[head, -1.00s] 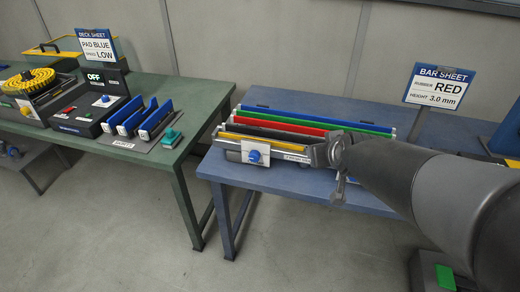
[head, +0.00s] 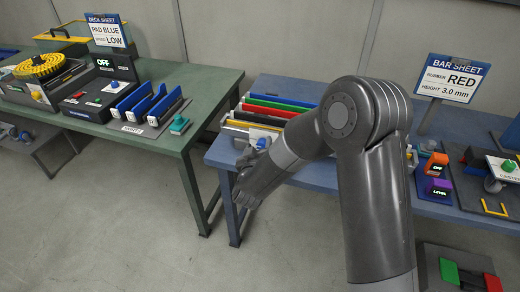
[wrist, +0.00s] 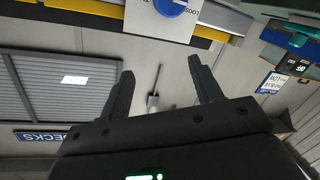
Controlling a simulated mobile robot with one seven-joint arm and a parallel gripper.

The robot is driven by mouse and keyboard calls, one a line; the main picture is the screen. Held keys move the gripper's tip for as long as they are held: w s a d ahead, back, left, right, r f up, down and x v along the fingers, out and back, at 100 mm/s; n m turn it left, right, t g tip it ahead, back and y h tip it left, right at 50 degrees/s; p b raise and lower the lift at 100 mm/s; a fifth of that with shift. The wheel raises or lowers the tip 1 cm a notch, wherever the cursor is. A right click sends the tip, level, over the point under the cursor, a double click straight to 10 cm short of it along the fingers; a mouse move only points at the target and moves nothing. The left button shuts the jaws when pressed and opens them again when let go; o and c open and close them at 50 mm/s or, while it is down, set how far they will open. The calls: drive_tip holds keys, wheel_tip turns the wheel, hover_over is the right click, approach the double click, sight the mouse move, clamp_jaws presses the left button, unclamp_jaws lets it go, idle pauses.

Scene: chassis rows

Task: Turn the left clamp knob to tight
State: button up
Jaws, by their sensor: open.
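The left clamp knob (head: 262,143) is blue and sits on a white plate on the front of the bar rack at the left of the blue bench. In the wrist view the knob (wrist: 171,6) is cut off by the top edge, on its white plate (wrist: 150,24) with upside-down lettering, partly readable as "LOOS". My gripper (wrist: 161,70) is open and empty, its two fingers apart and pointing toward the plate without touching it. In the head view my gripper (head: 241,194) is in front of and below the knob, and my arm hides the rack's right part.
Coloured bars (head: 285,107) lie in the rack. A sign (head: 452,80) reads RED, 3.0 mm. Small orange and purple boxes (head: 438,187) stand right of my arm. A green bench (head: 215,85) with blue pads stands left, across a gap of bare floor.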

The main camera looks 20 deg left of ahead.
sight(261, 147)
drive_tip(key=s+a+f+t+h, duration=0.2)
drive_tip(key=s+f+h, duration=0.15)
drive_tip(key=f, duration=0.35)
drive_tip(key=w, duration=0.9)
drive_tip(key=shift+w+d+f, duration=0.15)
drive_tip(key=shift+w+d, duration=0.1)
drive_tip(key=shift+w, duration=0.15)
drive_tip(key=shift+c, duration=0.2)
drive_tip(key=c, duration=1)
